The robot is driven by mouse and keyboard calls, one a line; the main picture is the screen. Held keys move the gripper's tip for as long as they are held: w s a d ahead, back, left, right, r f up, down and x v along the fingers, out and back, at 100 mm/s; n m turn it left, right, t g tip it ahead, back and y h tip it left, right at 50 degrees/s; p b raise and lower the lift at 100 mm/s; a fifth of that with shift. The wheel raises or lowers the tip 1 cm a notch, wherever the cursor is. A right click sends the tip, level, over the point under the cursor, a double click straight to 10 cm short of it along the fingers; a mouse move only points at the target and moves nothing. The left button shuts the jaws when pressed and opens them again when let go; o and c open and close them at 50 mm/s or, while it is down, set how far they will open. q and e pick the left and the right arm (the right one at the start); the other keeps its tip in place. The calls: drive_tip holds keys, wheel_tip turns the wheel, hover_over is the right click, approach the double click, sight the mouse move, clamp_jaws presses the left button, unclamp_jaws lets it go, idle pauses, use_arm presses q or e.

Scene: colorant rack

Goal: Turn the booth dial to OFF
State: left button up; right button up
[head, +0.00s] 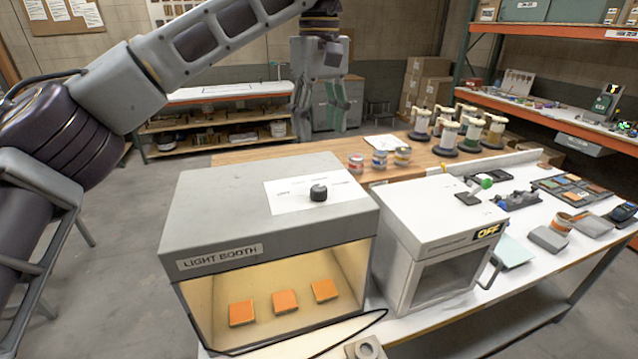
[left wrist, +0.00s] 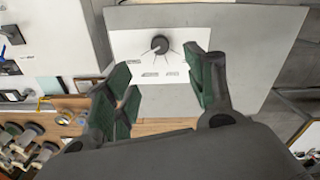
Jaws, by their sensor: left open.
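The light booth (head: 220,205) is a grey box with a lit, open front. On its top is a white label plate (head: 290,197) with a small black dial (head: 318,193). In the left wrist view the dial (left wrist: 160,44) sits on the plate, with lines and printed words around it too small to read. My left gripper (head: 320,125) is open and empty, raised above and behind the booth. In the left wrist view its green-padded fingers (left wrist: 165,95) are spread apart, with the dial beyond and between them. My right gripper is not in view.
Three orange samples (head: 286,301) lie inside the booth. Small cans (head: 379,160) and several bottles (head: 447,138) stand behind. A black cable crosses the booth's front.

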sight(319, 187)
use_arm(q)
wheel_tip(319, 187, down, 14)
drive_tip(key=shift+w+r+p, duration=0.1)
drive_tip(key=shift+p, duration=0.65)
idle(0.3)
drive_tip(key=c, duration=1.1)
drive_tip(key=shift+o, duration=0.2)
